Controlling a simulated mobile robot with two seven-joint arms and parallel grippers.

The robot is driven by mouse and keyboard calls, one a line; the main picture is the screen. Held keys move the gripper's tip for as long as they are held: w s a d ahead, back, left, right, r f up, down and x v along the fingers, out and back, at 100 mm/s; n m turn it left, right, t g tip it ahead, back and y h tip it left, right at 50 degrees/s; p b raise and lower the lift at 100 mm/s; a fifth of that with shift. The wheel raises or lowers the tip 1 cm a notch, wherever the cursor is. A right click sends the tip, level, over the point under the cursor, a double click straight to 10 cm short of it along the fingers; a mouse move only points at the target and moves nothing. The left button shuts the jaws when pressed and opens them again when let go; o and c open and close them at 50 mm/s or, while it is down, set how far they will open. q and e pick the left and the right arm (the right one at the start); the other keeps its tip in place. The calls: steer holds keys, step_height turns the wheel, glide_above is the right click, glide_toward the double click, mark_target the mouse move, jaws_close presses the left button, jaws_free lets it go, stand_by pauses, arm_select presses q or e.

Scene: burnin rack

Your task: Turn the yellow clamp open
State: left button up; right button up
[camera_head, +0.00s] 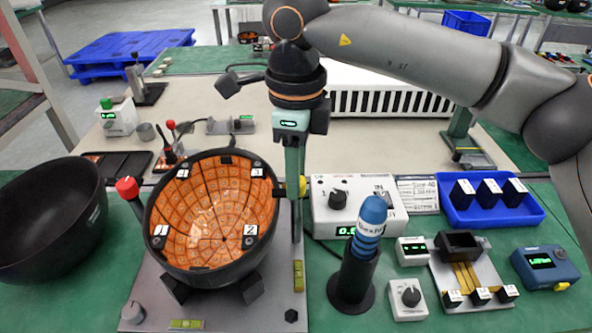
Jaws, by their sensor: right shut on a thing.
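A black bowl (157,252) with an orange gridded inside and numbered marks stands tilted on a grey base plate (215,315). The yellow clamp (303,186) is at the bowl's right side, and only a small part of it shows. My right gripper (294,190) reaches down from above at the bowl's right rim, with its fingers shut on the yellow clamp. The fingers hide most of the clamp, so its turn angle cannot be read. My left gripper is not in view.
A red knob (127,188) stands left of the bowl, and an empty black bowl (45,222) lies further left. A blue-topped tool in a black holder (353,285), a white control box (325,215) and a blue tray (525,213) are to the right.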

jaws_close()
steer(key=shift+m, duration=0.3)
steer(key=m, duration=0.3)
steer(key=shift+m+b, duration=0.3)
steer(key=m, duration=0.4)
steer(key=shift+m+b, duration=0.3)
steer(key=shift+b, duration=0.05)
steer(key=m, duration=0.2)
steer(key=shift+m, duration=0.3)
steer(key=m+b, duration=0.1)
steer(key=m, duration=0.2)
steer(key=shift+m, duration=1)
